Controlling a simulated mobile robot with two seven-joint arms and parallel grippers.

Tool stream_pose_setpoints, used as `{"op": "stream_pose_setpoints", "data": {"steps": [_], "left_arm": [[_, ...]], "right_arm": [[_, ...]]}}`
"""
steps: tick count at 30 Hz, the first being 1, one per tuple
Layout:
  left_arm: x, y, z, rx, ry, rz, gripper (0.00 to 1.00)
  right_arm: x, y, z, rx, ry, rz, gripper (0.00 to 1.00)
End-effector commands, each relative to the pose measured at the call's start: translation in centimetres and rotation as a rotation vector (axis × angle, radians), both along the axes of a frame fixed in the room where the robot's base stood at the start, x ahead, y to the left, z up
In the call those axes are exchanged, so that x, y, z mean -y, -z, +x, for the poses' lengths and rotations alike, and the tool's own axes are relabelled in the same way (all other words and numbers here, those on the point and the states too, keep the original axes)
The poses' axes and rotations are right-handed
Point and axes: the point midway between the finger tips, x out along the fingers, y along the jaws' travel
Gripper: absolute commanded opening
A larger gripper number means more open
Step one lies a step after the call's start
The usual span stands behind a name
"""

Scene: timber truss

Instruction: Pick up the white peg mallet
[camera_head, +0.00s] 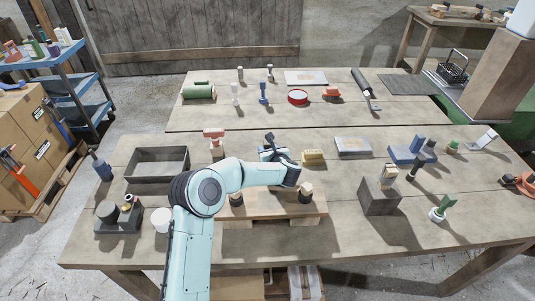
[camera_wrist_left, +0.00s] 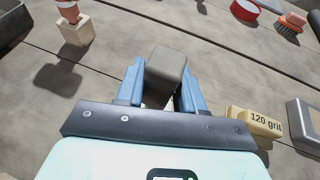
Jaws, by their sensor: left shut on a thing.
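My left gripper (camera_head: 274,153) is over the middle of the front table. In the left wrist view, its blue fingers (camera_wrist_left: 163,92) are shut on a grey-brown block-shaped head (camera_wrist_left: 168,65). A pale sliver shows below this head, but the rest is hidden by the gripper. I cannot tell whether the held thing is the white peg mallet. A white upright peg-shaped thing (camera_head: 235,93) stands on the back table, beside a blue one (camera_head: 263,93). My right gripper is not in view.
A red-topped thing stands on a wooden block (camera_head: 216,151) left of the gripper. A yellow 120 grit block (camera_head: 313,157) lies close on the right. A wooden rack (camera_head: 262,207) is in front, a dark tray (camera_head: 157,164) at left, a grey block (camera_head: 378,197) at right.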

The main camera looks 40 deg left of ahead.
Motion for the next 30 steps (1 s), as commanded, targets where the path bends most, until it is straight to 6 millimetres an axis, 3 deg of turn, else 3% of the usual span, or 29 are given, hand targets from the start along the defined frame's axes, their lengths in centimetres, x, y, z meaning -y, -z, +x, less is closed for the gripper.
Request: {"op": "stream_pose_setpoints", "data": {"steps": [8, 21, 25, 30], "left_arm": [[0.0, -3.2, 0.1, 0.009, -0.001, 0.004, 0.0], [0.0, -15.3, 0.1, 0.011, 0.0, 0.002, 0.0], [0.0, -17.9, 0.1, 0.009, 0.0, 0.002, 0.0], [0.0, -19.7, 0.1, 0.005, 0.0, 0.002, 0.0]], "right_arm": [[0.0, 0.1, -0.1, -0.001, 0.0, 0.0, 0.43], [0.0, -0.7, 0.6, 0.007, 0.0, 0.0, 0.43], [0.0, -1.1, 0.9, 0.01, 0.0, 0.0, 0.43], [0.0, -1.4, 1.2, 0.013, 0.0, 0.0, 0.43]]}}
